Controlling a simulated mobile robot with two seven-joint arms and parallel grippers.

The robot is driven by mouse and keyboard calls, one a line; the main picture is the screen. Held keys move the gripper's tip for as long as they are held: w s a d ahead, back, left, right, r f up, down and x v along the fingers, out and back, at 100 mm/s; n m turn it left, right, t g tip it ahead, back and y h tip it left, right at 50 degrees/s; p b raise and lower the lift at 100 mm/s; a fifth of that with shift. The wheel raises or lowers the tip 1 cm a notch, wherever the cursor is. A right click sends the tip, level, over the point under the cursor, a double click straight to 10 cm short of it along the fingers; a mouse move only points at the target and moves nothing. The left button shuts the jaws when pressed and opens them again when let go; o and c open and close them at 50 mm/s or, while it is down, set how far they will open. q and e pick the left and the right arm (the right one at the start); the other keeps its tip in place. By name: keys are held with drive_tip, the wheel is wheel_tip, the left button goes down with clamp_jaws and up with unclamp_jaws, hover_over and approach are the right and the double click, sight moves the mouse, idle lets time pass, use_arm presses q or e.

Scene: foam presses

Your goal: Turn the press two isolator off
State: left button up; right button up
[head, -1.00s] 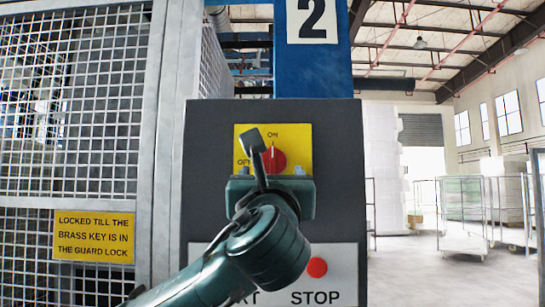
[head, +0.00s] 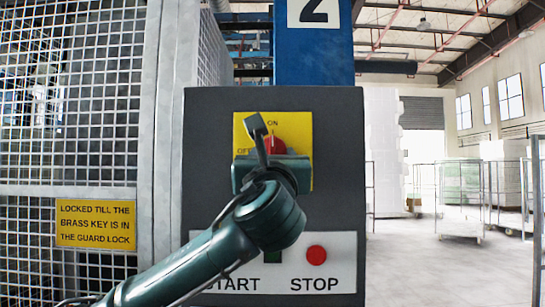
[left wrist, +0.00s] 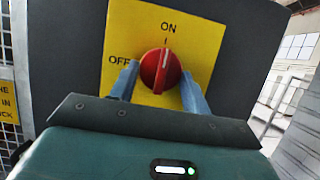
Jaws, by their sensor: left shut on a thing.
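The press two isolator is a red rotary knob (head: 275,146) on a yellow plate (head: 301,126) marked ON and OFF, on a dark grey box under the number 2. In the left wrist view the knob (left wrist: 160,70) has its white mark pointing up towards ON; OFF is at its left. My left gripper (left wrist: 160,84) has its two blue-grey fingers on either side of the knob and is shut on it. In the head view my left gripper (head: 272,162) covers the lower part of the plate. My right gripper is not in view.
Below are a red STOP button (head: 316,253) and a START button (head: 272,251), partly behind my arm. A mesh guard (head: 95,120) with a yellow brass key sign (head: 95,224) stands at left. Open floor with mesh trolleys (head: 462,195) lies at right.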

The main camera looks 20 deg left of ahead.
use_arm(q)
drive_tip(key=c, duration=0.4)
drive_tip(key=shift+o, duration=0.2)
